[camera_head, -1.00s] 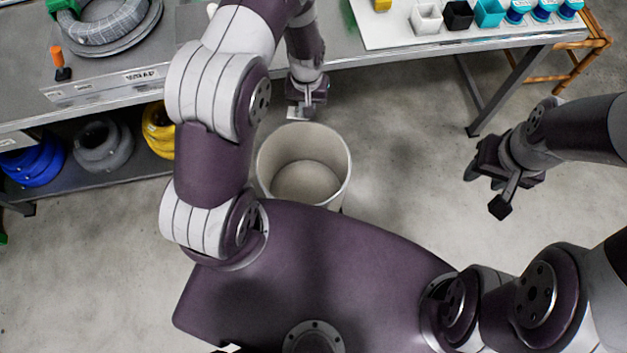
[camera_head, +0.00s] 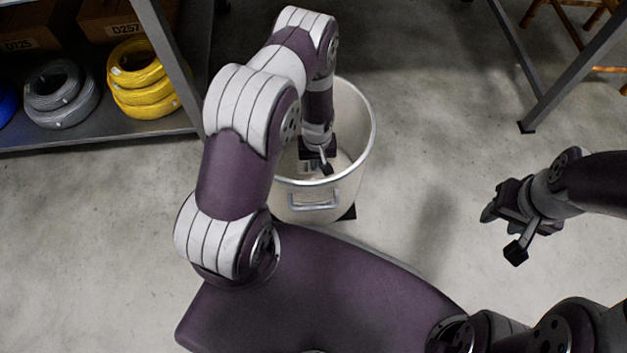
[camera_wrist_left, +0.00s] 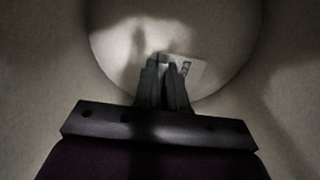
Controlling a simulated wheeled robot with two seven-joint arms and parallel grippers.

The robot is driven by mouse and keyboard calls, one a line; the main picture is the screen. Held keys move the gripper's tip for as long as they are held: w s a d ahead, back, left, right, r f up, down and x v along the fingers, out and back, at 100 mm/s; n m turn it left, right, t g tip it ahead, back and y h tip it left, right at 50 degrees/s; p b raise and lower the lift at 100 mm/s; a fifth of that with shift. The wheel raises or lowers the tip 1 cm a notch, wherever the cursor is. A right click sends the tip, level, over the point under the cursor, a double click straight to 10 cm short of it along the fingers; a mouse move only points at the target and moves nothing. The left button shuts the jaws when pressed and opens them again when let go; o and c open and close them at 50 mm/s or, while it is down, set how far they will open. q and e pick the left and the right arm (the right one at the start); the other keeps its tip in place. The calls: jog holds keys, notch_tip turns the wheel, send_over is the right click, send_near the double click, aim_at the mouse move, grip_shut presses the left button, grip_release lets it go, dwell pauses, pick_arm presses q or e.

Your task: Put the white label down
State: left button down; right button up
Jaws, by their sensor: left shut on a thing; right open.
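The white label (camera_wrist_left: 187,69) shows at the tips of my left gripper (camera_wrist_left: 165,62) in the left wrist view, with dark print on it. My left gripper is shut on it, inside a pale round bin. In the head view my left gripper (camera_head: 316,168) is down within the bin's mouth, and the label is mostly hidden there. The bin (camera_head: 365,125) has a metal handle on its near side. In the left wrist view the bin's floor (camera_wrist_left: 115,45) lies beyond the fingers; I cannot tell whether the label touches it. My right gripper (camera_head: 510,210) is open and empty over the floor.
A shelf (camera_head: 120,130) at the upper left holds yellow coils (camera_head: 143,78), grey coils (camera_head: 60,92) and cardboard boxes. A table leg (camera_head: 520,65) stands at the upper right. The concrete floor (camera_head: 420,130) between the bin and my right gripper is clear.

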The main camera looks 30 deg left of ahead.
pick_arm(q)
notch_tip(320, 180, down, 8)
jog(key=b, duration=0.4)
pick_arm(e)
notch_tip(320, 180, down, 6)
pick_arm(q)
jog(key=c, duration=1.2)
grip_release()
notch_tip(320, 180, up, 12)
jog(key=p, duration=0.7)
notch_tip(320, 180, up, 10)
jog(key=m, duration=0.2)
send_over(316, 174)
jog(key=d, duration=0.2)
jog(key=s+d+r+m+t, duration=0.1)
jog(key=s+r+m, duration=0.3)
jog(key=r, duration=0.8)
jog(key=s+d+r, duration=0.1)
jog(key=s+r, duration=0.5)
jog(key=s, duration=0.1)
jog(key=shift+s+m, duration=0.3)
jog(key=shift+s, duration=0.1)
pick_arm(e)
notch_tip(316, 174, up, 8)
